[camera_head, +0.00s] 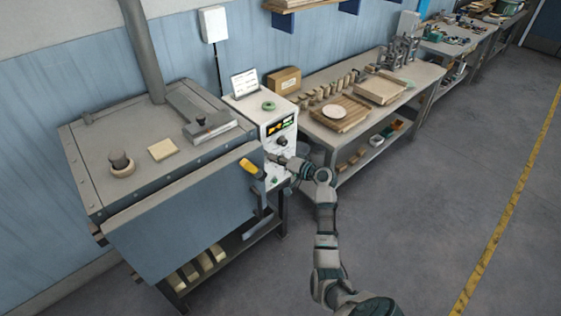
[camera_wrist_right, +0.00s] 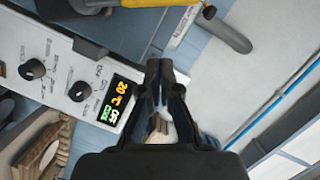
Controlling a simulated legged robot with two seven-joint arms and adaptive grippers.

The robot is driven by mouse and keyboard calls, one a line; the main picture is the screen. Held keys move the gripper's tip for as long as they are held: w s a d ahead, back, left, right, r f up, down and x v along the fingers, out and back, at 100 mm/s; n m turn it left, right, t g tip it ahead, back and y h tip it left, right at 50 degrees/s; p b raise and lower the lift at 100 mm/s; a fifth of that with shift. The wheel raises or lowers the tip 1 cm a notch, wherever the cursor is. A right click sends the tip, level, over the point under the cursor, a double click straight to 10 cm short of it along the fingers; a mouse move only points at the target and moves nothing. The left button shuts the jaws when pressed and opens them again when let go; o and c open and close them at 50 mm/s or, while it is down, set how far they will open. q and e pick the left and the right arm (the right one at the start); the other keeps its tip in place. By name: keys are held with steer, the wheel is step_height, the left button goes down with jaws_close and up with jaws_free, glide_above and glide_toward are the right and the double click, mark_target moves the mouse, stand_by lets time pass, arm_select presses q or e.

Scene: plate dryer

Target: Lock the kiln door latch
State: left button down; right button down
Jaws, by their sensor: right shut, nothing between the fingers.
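The grey-blue kiln (camera_head: 170,170) stands at the left in the head view, with its front door panel (camera_head: 190,230) facing the room. A latch handle with a yellow grip (camera_head: 251,168) sticks out at the door's upper right edge. In the right wrist view a yellow part (camera_wrist_right: 208,12) shows at the top edge. My right gripper (camera_head: 276,158) is shut and empty, just right of the yellow grip and in front of the control box. Its closed fingers (camera_wrist_right: 160,85) show in the wrist view, apart from the yellow part. My left gripper is not in view.
The white control box (camera_head: 270,118) with knobs and a lit display (camera_wrist_right: 118,98) stands right beside the kiln, close to my gripper. A workbench (camera_head: 385,105) with wooden pieces stands farther right. The floor (camera_head: 430,190) in front is clear.

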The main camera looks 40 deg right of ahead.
mark_target(251, 167)
steer(key=w+a+f+p, duration=0.1)
steer(key=w+a+f, duration=0.1)
steer(key=w+a, duration=0.1)
steer(key=shift+w+a+f+p, duration=0.35)
steer(key=shift+w+a+p, duration=0.05)
steer(key=shift+a, duration=0.4)
steer(key=shift+d+f, duration=0.1)
steer(key=shift+d, duration=0.1)
steer(key=shift+a+f, duration=0.1)
